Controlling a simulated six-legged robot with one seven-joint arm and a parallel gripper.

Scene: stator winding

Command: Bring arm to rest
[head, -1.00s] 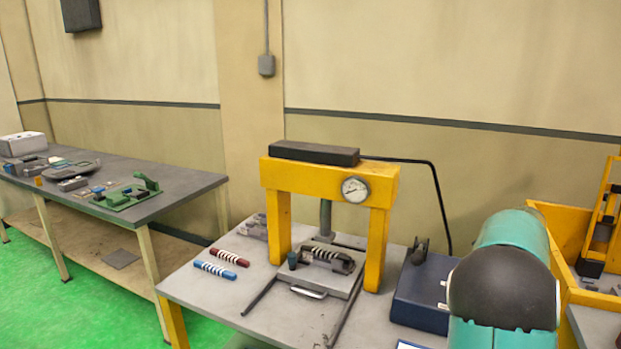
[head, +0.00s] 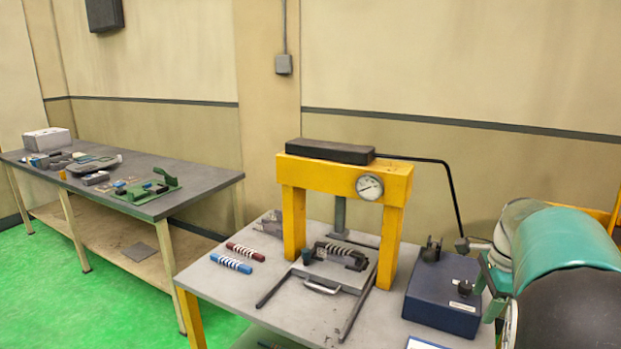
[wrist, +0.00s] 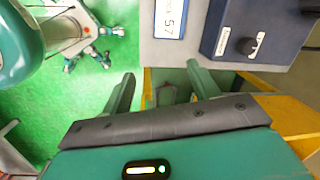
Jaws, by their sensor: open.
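My gripper (wrist: 160,82) is open in the wrist view, its two dark green fingers apart with nothing between them. It points down over the edge of the grey press table (wrist: 172,50) and a yellow-sided bin (wrist: 272,105). In the head view my teal and black arm fills the lower right, folded close to the camera. It hides the table's right end and most of the yellow bin behind it.
A blue box (head: 443,293) with a knob stands beside my arm; it also shows in the wrist view (wrist: 255,30). The yellow press (head: 292,222) stands mid-table, with red (head: 245,251) and blue (head: 231,264) striped rods to its left. A long bench (head: 95,180) is at far left.

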